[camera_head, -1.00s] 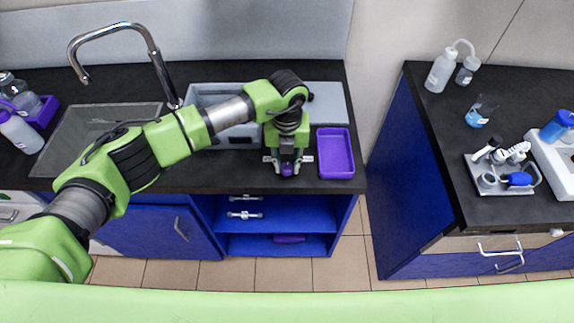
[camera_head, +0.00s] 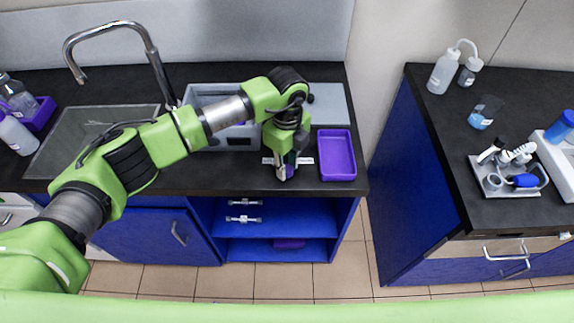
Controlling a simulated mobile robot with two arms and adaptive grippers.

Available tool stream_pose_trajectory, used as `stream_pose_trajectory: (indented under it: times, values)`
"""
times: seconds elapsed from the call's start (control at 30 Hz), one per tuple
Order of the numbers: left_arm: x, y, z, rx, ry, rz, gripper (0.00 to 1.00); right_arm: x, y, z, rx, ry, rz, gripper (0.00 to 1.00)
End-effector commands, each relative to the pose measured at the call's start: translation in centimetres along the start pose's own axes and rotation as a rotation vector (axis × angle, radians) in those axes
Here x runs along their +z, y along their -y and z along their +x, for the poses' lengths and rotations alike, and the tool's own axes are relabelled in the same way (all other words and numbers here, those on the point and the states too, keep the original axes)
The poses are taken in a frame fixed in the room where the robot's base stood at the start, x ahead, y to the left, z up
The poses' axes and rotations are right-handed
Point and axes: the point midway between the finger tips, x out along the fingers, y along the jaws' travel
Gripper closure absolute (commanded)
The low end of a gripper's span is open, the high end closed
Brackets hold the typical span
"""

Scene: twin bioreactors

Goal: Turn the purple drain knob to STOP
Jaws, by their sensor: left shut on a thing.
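My left gripper (camera_head: 286,173) reaches down at the front edge of the dark counter, in front of the grey bioreactor unit. It is shut on the purple drain knob, which the fingers now hide almost wholly. Which way the knob points and any STOP mark cannot be made out. My right gripper is not in view.
A purple tray (camera_head: 337,156) lies just right of the gripper. The grey unit (camera_head: 236,139) stands behind, with a sink (camera_head: 85,140) and tap (camera_head: 152,55) to the left. Blue shelves (camera_head: 275,215) below hold similar fittings. A second counter with labware is at right.

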Motion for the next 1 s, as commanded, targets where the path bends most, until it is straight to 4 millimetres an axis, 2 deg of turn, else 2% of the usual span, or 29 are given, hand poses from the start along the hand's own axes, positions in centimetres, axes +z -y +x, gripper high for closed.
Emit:
stream_pose_trajectory:
  times: [0.33, 0.83, 0.87, 0.9, 0.93, 1.0]
  values:
    - [0.11, 0.11, -0.15, -0.004, 0.002, -0.124, 0.97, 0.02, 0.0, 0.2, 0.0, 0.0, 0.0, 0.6]
    - [0.13, 0.13, -0.18, -0.004, 0.002, -0.143, 0.97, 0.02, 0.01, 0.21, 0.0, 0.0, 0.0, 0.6]
    - [0.13, 0.13, -0.18, -0.004, 0.002, -0.143, 0.73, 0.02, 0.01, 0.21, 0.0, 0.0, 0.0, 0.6]
    - [0.12, 0.13, -0.18, -0.004, 0.002, -0.142, 0.63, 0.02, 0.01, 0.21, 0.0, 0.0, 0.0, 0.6]
    - [0.12, 0.12, -0.16, -0.004, 0.002, -0.142, 0.59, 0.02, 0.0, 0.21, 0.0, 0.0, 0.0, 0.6]
    - [0.1, 0.1, -0.13, -0.003, 0.002, -0.142, 0.59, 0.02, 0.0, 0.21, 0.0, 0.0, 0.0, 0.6]
